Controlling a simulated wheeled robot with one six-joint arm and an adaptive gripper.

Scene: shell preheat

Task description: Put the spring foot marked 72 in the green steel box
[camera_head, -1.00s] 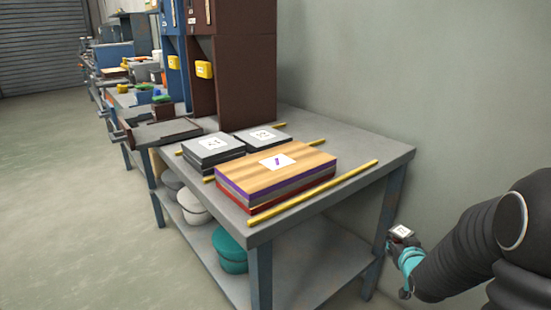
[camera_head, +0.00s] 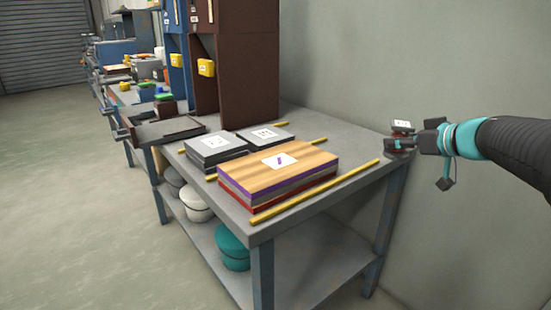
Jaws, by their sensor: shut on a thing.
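My gripper (camera_head: 415,138) is at the right, by the far right corner of the near table, with my arm reaching in from the right edge. It is shut on a small part (camera_head: 402,126) with a white label on top, a reddish band and a dark round base. This may be the spring foot, but its mark is too small to read. I cannot tell whether its base is over the table corner or touching it. I cannot make out a green steel box for certain. A small green-topped item (camera_head: 163,97) stands on the bench at the back left.
The near table (camera_head: 345,205) bears a wood-topped stack (camera_head: 300,168), two grey labelled blocks (camera_head: 215,145) and yellow rods (camera_head: 320,190). A tall brown cabinet (camera_head: 245,75) stands behind. Lidded tubs, one teal (camera_head: 232,246), sit on the lower shelf. The table's right end is bare.

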